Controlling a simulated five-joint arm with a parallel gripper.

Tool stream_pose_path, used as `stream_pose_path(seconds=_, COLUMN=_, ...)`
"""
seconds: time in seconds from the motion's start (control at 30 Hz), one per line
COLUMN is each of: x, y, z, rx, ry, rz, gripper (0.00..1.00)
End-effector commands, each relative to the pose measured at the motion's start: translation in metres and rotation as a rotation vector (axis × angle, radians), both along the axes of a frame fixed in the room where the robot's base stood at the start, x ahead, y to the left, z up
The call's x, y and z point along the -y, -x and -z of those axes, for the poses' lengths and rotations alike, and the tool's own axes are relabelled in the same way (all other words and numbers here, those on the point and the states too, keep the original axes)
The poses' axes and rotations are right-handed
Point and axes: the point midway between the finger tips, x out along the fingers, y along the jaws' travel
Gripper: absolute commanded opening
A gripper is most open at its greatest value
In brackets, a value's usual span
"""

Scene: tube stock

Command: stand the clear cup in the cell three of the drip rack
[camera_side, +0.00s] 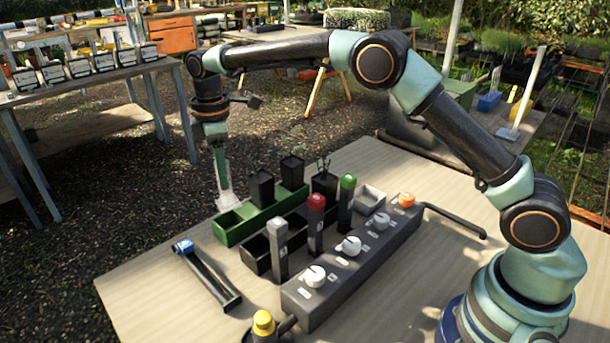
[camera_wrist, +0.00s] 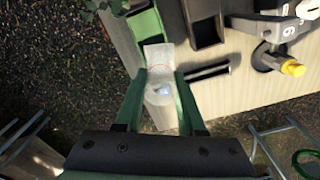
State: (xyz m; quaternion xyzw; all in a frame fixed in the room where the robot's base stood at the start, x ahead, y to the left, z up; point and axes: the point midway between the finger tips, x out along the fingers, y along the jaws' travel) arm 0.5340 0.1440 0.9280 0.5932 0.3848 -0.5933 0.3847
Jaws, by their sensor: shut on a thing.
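The clear cup (camera_side: 227,199) is held upright below my gripper (camera_side: 219,160), at the left end of the green rack (camera_side: 238,236). I cannot tell if its base is inside a cell or just behind the rack's edge. In the wrist view the clear cup (camera_wrist: 158,58) is between the two green fingers of my gripper (camera_wrist: 160,88), with the green rack (camera_wrist: 147,28) just beyond it. The green rack holds two black cups (camera_side: 262,188) (camera_side: 292,172), and its left end looks empty. No cell numbers are readable.
A black rack (camera_side: 256,262) with upright capped tubes stands in front of the green one. A grey knob box (camera_side: 345,268), a black channel with a blue end (camera_side: 208,275) and a yellow-topped piece (camera_side: 264,323) are nearby. The table's left front is mostly bare.

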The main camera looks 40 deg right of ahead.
Motion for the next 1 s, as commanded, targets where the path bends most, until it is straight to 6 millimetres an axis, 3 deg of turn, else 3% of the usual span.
stream_pose_path(seconds=0.6, x=0.001, y=0.075, z=0.013, rx=0.000, ry=-0.001, rz=1.067, gripper=0.00)
stream_pose_path(seconds=0.8, x=0.003, y=0.092, z=0.017, rx=0.000, ry=-0.001, rz=1.278, gripper=0.00)
stream_pose_path(seconds=1.0, x=0.004, y=0.097, z=0.020, rx=0.000, ry=-0.001, rz=1.348, gripper=0.00)
